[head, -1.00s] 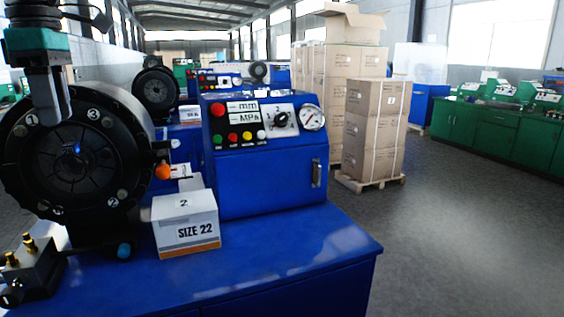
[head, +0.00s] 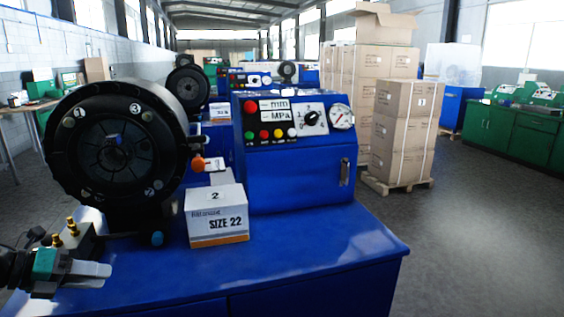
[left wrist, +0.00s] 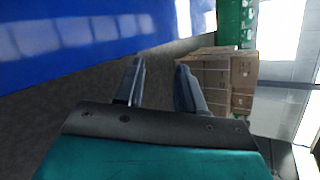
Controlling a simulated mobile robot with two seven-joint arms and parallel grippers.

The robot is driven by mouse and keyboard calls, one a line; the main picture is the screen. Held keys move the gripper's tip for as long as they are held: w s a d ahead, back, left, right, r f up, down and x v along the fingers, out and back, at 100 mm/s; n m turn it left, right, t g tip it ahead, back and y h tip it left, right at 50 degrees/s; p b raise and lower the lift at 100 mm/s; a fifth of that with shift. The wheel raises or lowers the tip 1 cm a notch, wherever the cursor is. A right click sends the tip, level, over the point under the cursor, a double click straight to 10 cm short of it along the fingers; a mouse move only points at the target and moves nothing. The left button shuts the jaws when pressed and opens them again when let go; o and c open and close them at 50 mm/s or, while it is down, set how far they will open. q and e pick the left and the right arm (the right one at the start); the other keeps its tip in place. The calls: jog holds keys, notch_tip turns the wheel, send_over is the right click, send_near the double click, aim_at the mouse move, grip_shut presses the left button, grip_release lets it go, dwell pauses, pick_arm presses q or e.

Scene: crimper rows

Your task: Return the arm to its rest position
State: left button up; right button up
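My left gripper (head: 104,274) is at the lower left of the head view, low beside the front left of the blue machine bench (head: 300,262). It has a teal band and grey fingers that point right. In the left wrist view my left gripper (left wrist: 160,66) shows two fingers apart with nothing between them, so it is open and empty. My right gripper is in neither view.
The black round crimper head (head: 113,145) stands just behind my left gripper. A small fitting block with brass knobs (head: 72,240) is close to it. A white SIZE 22 box (head: 216,216) sits on the bench. Open floor (head: 480,235) lies to the right.

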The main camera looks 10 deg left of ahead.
pick_arm(q)
jog(key=s+d+f+n+t+y, duration=0.25)
jog(key=d+f+n, duration=0.25)
jog(key=f+n, duration=0.3)
jog(key=s+d+f+n+t+y, duration=0.1)
jog(key=s+d+f+n+t, duration=0.1)
jog(key=s+d+f+n, duration=0.45)
jog(key=s+d+f+n+g+y, duration=0.1)
jog(key=d+f+n, duration=0.2)
jog(key=d+n, duration=0.4)
jog(key=s+d+f+n+g+y, duration=0.1)
jog(key=s+d+f+n, duration=0.1)
jog(key=d+n, duration=0.6)
jog(key=d+f, duration=0.1)
jog(key=d, duration=0.3)
jog(key=shift+f+g, duration=0.35)
jog(key=shift+f, duration=0.05)
jog(key=shift+y, duration=0.25)
